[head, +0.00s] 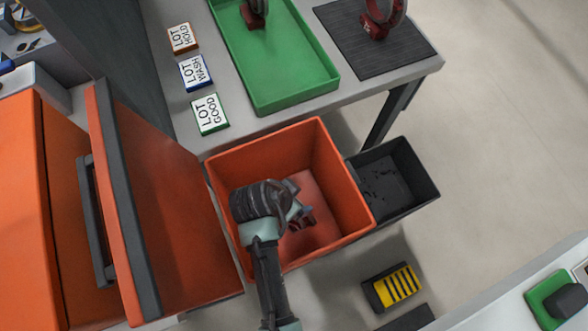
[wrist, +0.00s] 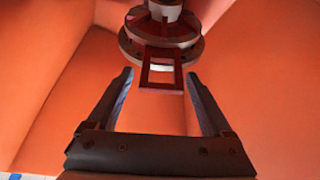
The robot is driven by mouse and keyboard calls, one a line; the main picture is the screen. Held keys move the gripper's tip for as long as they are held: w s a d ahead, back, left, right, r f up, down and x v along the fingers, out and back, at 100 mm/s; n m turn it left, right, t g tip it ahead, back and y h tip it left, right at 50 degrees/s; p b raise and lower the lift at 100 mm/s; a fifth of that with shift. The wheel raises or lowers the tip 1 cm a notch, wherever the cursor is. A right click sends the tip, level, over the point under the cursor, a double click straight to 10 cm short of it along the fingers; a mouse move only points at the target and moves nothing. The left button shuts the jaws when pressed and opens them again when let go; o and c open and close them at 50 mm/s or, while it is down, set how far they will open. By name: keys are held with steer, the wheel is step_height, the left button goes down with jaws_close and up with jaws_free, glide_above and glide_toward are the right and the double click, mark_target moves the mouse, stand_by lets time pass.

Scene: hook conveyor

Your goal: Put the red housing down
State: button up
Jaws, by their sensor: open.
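A dark red housing with a round grey flange and a square loop (wrist: 161,70) shows in the wrist view inside the orange bin (head: 348,190). My gripper (wrist: 159,76) is open. Its two fingers stand apart on either side of the loop, with gaps visible at both sides. In the head view my gripper (head: 300,213) is down inside the bin, and only a small dark red bit of the housing (head: 304,222) shows beside it. My wrist hides the rest. I cannot tell whether the housing rests fully on the bin floor.
A green tray (head: 285,75) with a dark red part (head: 254,14) and a black mat (head: 375,50) with a red ring-like part (head: 382,18) are on the grey table. Lot cards (head: 210,114) lie left. A black bin (head: 395,180) adjoins the orange one. An orange panel (head: 165,210) stands left.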

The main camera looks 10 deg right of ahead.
steer(key=p+v, duration=0.1)
steer(key=v, duration=0.6)
stand_by(0.4)
